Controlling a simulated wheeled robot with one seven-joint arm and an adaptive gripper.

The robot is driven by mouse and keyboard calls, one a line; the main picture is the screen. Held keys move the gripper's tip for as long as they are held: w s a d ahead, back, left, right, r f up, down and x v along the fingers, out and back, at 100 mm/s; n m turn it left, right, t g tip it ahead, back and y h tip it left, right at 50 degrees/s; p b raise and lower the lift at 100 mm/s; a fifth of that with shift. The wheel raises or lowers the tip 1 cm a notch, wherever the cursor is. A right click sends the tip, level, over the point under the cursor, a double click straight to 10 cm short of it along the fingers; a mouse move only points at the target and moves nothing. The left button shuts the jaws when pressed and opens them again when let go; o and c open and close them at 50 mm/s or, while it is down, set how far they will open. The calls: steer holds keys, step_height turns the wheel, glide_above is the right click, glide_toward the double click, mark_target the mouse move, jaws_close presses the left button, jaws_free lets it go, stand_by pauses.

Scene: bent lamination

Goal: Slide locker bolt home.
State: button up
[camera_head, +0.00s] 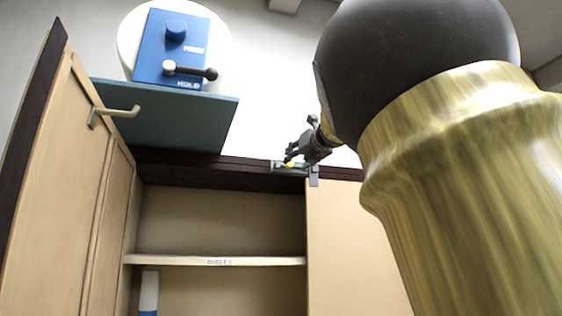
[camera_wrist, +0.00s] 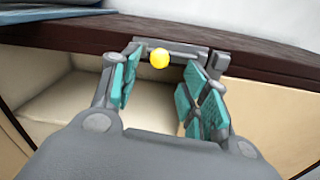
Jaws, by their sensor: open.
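The locker is a pale wooden cabinet with a dark top rail; its left door (camera_head: 62,190) stands open and its right door (camera_head: 350,240) is closed. The bolt's grey metal housing (camera_head: 312,177) sits at the top left corner of the right door, by the dark rail. The bolt's yellow knob (camera_wrist: 159,58) shows in the wrist view between my fingers, in front of the grey bolt plate (camera_wrist: 185,47). My gripper (camera_wrist: 155,85) is open, with teal pads on both sides of the knob and gaps visible. In the head view my gripper (camera_head: 300,156) is at the bolt, small and partly overlapping it.
A blue box (camera_head: 172,48) with a knob and lever sits above a dark teal board (camera_head: 170,115). The left door has a handle (camera_head: 115,112).

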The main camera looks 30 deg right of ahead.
mark_target(290, 163)
steer(key=w, duration=0.2)
steer(key=w+p, duration=0.1)
steer(key=w, duration=0.1)
steer(key=w+d+p, duration=0.1)
steer(key=shift+w, duration=0.4)
steer(key=shift+s, duration=0.1)
jaws_close()
